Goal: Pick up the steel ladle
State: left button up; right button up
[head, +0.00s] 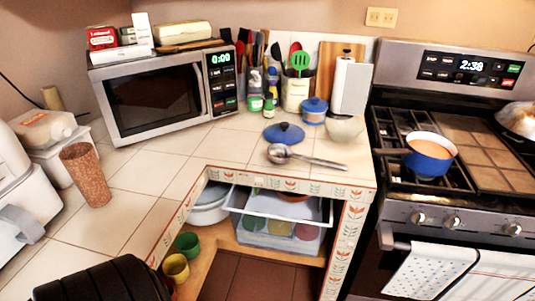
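The steel ladle (279,154) lies on the white tiled counter near its front edge, right of the middle of the head view. Its round bowl is at the left and its handle points right, close to the counter's corner. A blue pot lid (284,133) lies just behind the bowl. The bowl and the lid look very close; I cannot tell if they touch. Neither of my grippers shows in the head view, and nothing holds the ladle.
A microwave (155,92), utensil jar (295,92), small blue pot (314,110) and pale bowl (344,128) stand behind the ladle. A stove with a blue pan (430,158) is at right. Below the counter, a clear bin (280,236) sits on a shelf. Bare tiles lie left of the ladle.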

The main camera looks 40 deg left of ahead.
aim_at(279, 153)
jog(key=i+j+u, duration=0.1)
jog(key=u, duration=0.35)
jog(key=i+u, duration=0.15)
jog(key=u, duration=0.35)
jog(key=i+u, duration=0.15)
jog(key=u, duration=0.3)
